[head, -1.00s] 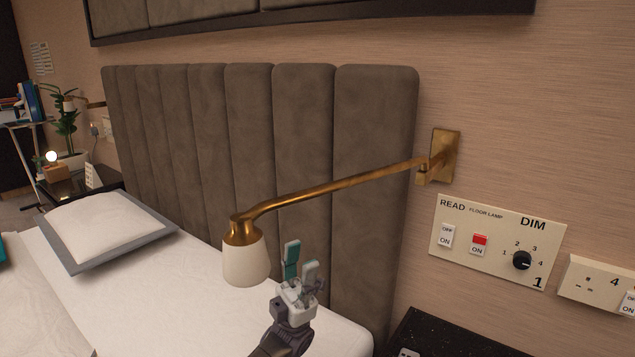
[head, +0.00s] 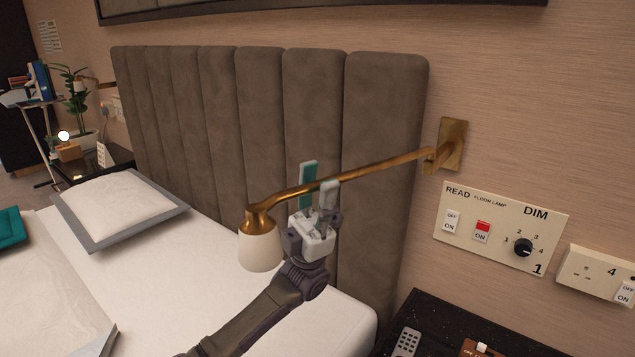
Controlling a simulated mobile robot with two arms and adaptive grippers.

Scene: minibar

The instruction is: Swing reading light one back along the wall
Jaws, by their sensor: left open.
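The reading light has a brass arm (head: 385,165) that runs from a wall bracket (head: 453,145) out to the left over the bed. A white shade (head: 260,250) hangs at its outer end. My left gripper (head: 318,184) is open, pointing up, with its fingertips at the brass arm a little right of the shade. One finger shows on each side of the arm's line; I cannot tell whether either touches it. My right gripper is out of view.
A padded headboard (head: 215,120) stands behind the light. A switch panel (head: 500,230) and a socket plate (head: 597,275) are on the wall at right. A dark bedside table (head: 440,310) holds a remote (head: 406,343). The bed (head: 190,280) lies below.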

